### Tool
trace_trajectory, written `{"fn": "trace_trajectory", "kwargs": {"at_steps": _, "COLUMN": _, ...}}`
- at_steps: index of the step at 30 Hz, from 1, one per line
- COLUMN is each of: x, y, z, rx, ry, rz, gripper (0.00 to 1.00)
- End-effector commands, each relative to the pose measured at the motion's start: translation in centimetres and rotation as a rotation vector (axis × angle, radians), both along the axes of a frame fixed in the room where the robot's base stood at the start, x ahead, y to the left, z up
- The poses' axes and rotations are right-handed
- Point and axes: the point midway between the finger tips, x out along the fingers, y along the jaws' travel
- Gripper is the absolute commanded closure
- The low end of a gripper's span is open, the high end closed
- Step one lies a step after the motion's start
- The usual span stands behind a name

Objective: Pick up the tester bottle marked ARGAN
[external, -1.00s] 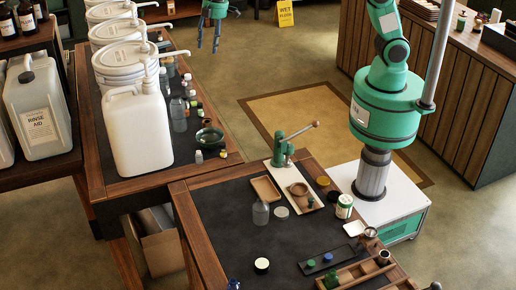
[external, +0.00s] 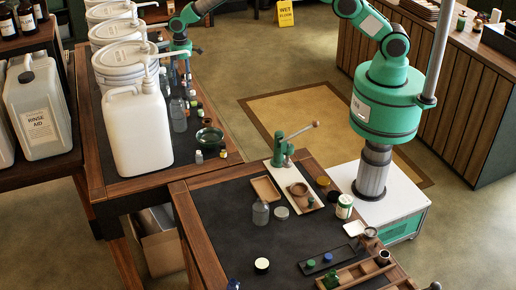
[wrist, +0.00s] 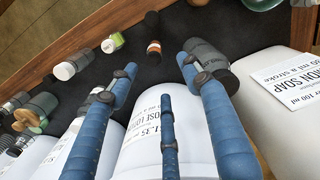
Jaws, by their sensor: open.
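Several small tester bottles stand along the right edge of the left counter in the external view; their labels are too small to read there. My gripper (external: 184,58) is over the far part of that counter, beside the pump buckets. Its blue fingers (wrist: 158,74) are spread open and empty, with the dark bottle beyond them.
White pump buckets (external: 120,72) and a white jug (external: 136,132) line the counter's left side. Labelled white containers (wrist: 150,135) lie below my fingers in the wrist view. The counter's wooden edge (wrist: 75,42) borders the small bottles.

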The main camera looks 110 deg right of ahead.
Motion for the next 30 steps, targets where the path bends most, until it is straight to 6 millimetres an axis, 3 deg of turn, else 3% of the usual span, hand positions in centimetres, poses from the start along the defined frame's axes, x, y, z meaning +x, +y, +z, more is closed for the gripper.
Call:
{"fn": "trace_trajectory", "kwargs": {"at_steps": 6, "x": 0.1, "y": -1.6, "z": -2.7, "rx": 0.007, "ry": 0.012, "rz": 0.008, "gripper": 0.51}}
{"fn": "trace_trajectory", "kwargs": {"at_steps": 22, "x": 0.1, "y": -1.8, "z": -3.6, "rx": 0.008, "ry": 0.016, "rz": 0.011, "gripper": 0.51}}
{"fn": "trace_trajectory", "kwargs": {"at_steps": 30, "x": 0.0, "y": -1.7, "z": -6.7, "rx": 0.008, "ry": 0.017, "rz": 0.011, "gripper": 0.51}}
